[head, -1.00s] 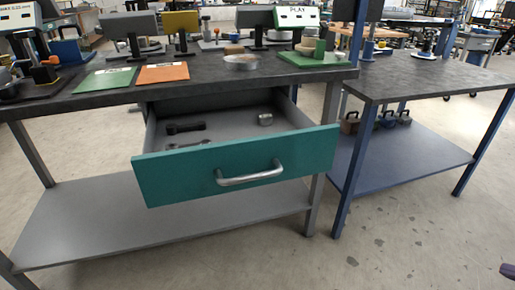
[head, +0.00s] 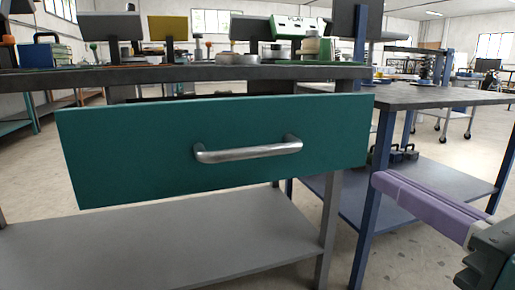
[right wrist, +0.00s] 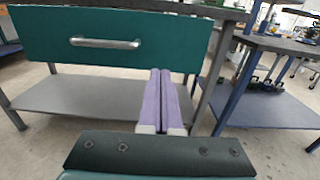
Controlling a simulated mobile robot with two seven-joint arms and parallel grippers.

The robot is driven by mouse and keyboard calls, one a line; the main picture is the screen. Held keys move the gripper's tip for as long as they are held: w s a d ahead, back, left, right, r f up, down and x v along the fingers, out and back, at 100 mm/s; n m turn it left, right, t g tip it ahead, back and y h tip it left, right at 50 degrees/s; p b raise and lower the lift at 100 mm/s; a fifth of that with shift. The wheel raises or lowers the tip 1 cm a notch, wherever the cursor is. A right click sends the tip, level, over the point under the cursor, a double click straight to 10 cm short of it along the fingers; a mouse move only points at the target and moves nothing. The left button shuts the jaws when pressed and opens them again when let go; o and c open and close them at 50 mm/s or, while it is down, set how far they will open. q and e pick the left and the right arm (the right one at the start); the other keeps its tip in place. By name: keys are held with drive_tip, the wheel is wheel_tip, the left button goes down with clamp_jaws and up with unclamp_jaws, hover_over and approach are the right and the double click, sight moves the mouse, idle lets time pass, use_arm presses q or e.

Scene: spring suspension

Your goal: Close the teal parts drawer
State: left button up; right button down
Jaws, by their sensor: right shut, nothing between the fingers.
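The teal parts drawer (head: 130,150) sticks out from under the dark workbench top, its front facing me. Its silver bar handle (head: 248,152) is at the middle of the front. The inside of the drawer is hidden from this low view. The drawer front also shows in the right wrist view (right wrist: 170,28). My right gripper (head: 385,185), with purple fingers, is at the lower right, in front of the drawer's right end and apart from it. In the right wrist view its fingers (right wrist: 163,80) lie together, shut and empty. My left gripper is not in view.
The grey lower shelf (head: 170,240) is below the drawer. A blue-legged bench (head: 450,96) stands at the right, with several dark weights on its lower shelf. The workbench top (head: 190,73) carries displays and small parts. Open floor lies between.

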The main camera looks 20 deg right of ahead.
sight(317, 142)
drive_tip(key=w+b, duration=0.1)
drive_tip(key=w, duration=1)
drive_tip(key=shift+w+a, duration=0.15)
drive_tip(key=shift+w, duration=0.05)
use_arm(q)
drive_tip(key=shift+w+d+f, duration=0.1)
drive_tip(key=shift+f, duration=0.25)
use_arm(e)
drive_tip(key=shift+w, duration=0.2)
